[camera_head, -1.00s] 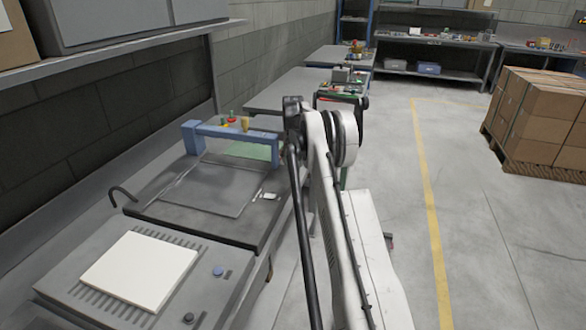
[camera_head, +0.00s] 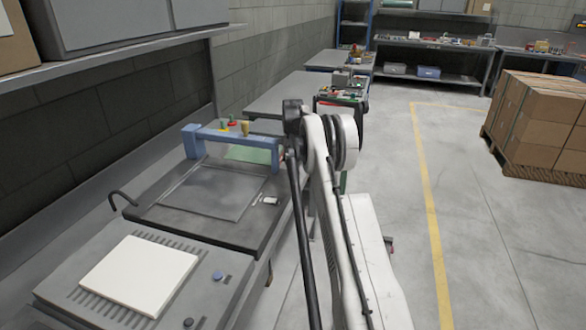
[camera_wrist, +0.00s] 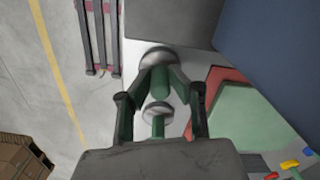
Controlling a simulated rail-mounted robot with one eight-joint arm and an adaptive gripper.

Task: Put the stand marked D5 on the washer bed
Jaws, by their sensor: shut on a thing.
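My gripper (camera_wrist: 160,84) shows in the wrist view with its fingers shut on a green stand (camera_wrist: 158,85) that has round grey discs. No D5 mark is readable on it. In the head view my arm hides the gripper and the stand. A dark flat bed (camera_head: 210,190) with a blue bridge (camera_head: 232,133) over its far end lies on the bench at the left. Nearer is a grey unit with a white square plate (camera_head: 140,272) on a ribbed top and two knobs. I cannot tell which of these is the washer bed.
Several small coloured pieces stand by the blue bridge. A green mat (camera_wrist: 250,118) and a blue panel (camera_wrist: 275,55) lie right of my gripper in the wrist view. Boxes (camera_head: 541,118) on a pallet stand at the right. The floor between is clear.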

